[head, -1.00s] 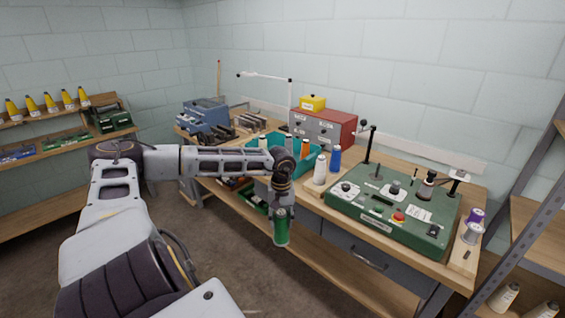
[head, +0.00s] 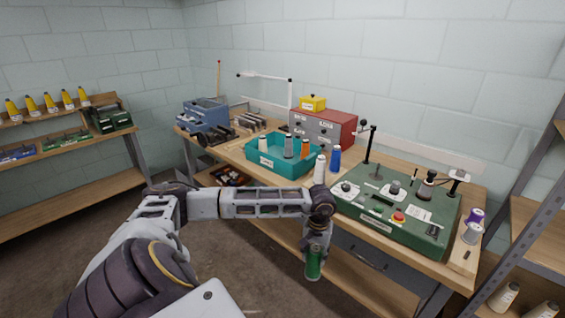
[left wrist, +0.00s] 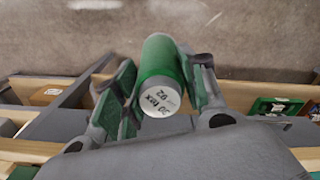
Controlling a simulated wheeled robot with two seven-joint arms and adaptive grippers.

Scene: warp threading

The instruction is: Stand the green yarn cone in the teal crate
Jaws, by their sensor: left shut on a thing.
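The green yarn cone (head: 314,262) is held in my left gripper (head: 315,246), in front of the workbench and below its top. In the left wrist view the green cone (left wrist: 160,72) sits between both fingers of the left gripper (left wrist: 160,92), its pale labelled end facing the camera. The teal crate (head: 270,164) stands on the bench, up and to the left of the gripper. It holds a white cone (head: 263,145), a grey cone (head: 288,147) and an orange cone (head: 305,149), all upright. My right gripper is not in view.
A white cone (head: 320,170) and a blue cone (head: 335,158) stand on the bench right of the crate. A green machine (head: 385,215) fills the bench's right. A red cabinet (head: 335,128) stands behind the crate. A metal rack (head: 515,205) is at far right.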

